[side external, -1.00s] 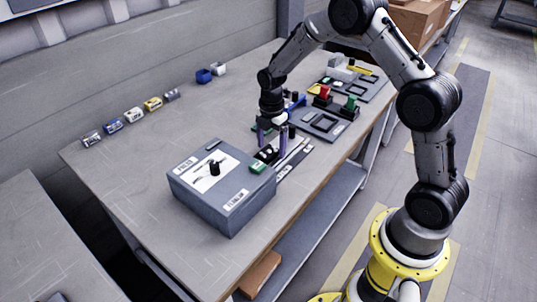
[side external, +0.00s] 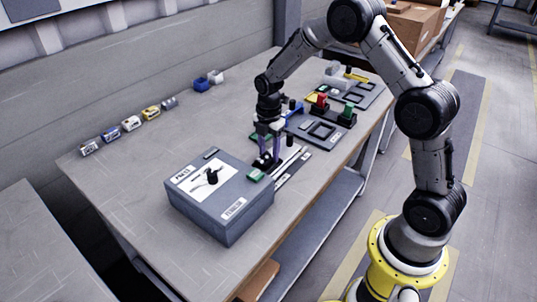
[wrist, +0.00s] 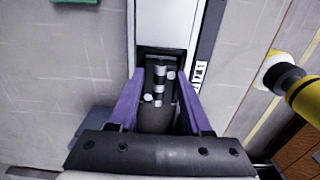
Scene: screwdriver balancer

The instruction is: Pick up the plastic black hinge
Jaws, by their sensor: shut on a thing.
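The black hinge (wrist: 159,72) shows in the wrist view between the two purple fingers, dark with several silver pins or screws. It sits at the near end of a pale strip, in a dark recess. My gripper (wrist: 160,84) has its fingers against the hinge's two sides, shut on it. In the side view my gripper (side external: 268,156) points down at the table, and the hinge (side external: 263,163) is a small dark shape at its fingertips, partly hidden. I cannot tell whether the hinge is clear of its seat.
A grey box (side external: 222,205) with a black knob stands close in front. A green block (side external: 255,175) lies beside the gripper. Fixtures with a red part (side external: 322,100) and a green part (side external: 349,104) stand behind. Small blocks line the table's left; open table (side external: 190,125) lies between.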

